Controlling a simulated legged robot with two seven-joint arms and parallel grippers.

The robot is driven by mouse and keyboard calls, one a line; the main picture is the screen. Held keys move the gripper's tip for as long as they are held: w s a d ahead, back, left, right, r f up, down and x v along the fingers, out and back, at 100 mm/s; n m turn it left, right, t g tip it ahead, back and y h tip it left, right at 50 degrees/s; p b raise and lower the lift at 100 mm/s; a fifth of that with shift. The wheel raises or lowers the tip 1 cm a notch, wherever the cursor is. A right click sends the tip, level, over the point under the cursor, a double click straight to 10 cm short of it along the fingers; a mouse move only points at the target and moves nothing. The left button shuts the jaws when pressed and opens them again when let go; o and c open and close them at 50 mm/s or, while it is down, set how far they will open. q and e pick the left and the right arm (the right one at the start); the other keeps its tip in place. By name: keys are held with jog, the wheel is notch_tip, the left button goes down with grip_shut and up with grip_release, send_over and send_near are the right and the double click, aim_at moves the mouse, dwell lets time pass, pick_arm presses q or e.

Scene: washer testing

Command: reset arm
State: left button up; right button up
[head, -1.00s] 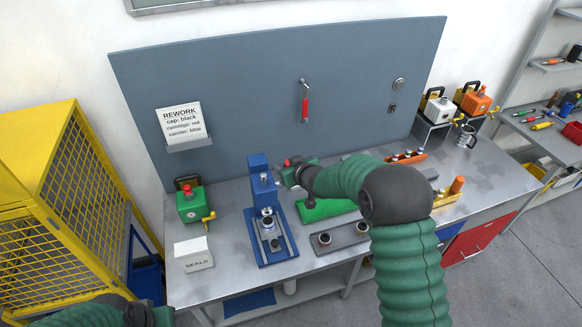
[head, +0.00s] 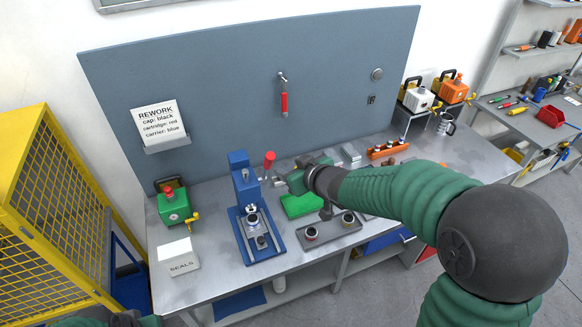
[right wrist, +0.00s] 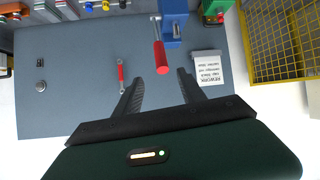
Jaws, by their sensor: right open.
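My right gripper (head: 279,178) is above the bench, just right of the blue press (head: 241,180). In the right wrist view its two fingers (right wrist: 160,90) stand apart with nothing between them. The press's red-handled lever (head: 269,160) is close to the gripper in the head view. In the right wrist view the red handle (right wrist: 161,57) lies in front of the fingers, apart from them. My left arm shows only as a sliver at the bottom left edge of the head view, and its fingers are hidden.
A green mat (head: 300,204) and a grey tray (head: 330,234) with two small round parts lie below my right forearm. A green unit (head: 173,203) and a SEALS box (head: 178,258) stand left of the press. A grey backboard (head: 220,90) rises behind; a yellow cage (head: 30,190) is at left.

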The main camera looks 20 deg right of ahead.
jog(key=s+d+f+m+g+h+b, duration=0.15)
jog(key=s+f+b, duration=0.3)
jog(key=f, duration=0.45)
jog(key=s+a+f+g+h+b, duration=0.1)
jog(key=s+f+g+b, duration=0.1)
jog(key=s+f+b, duration=0.45)
jog(key=s+a+f+m+g+b, duration=0.1)
jog(key=s+f+g+b, duration=0.4)
jog(key=s+f, duration=0.8)
notch_tip(320, 180, down, 2)
jog(key=shift+s+a+f+y+b, duration=0.1)
jog(key=shift+s+a+y+b, duration=0.25)
jog(key=shift+a+b, duration=0.2)
jog(key=shift+m+g, duration=0.25)
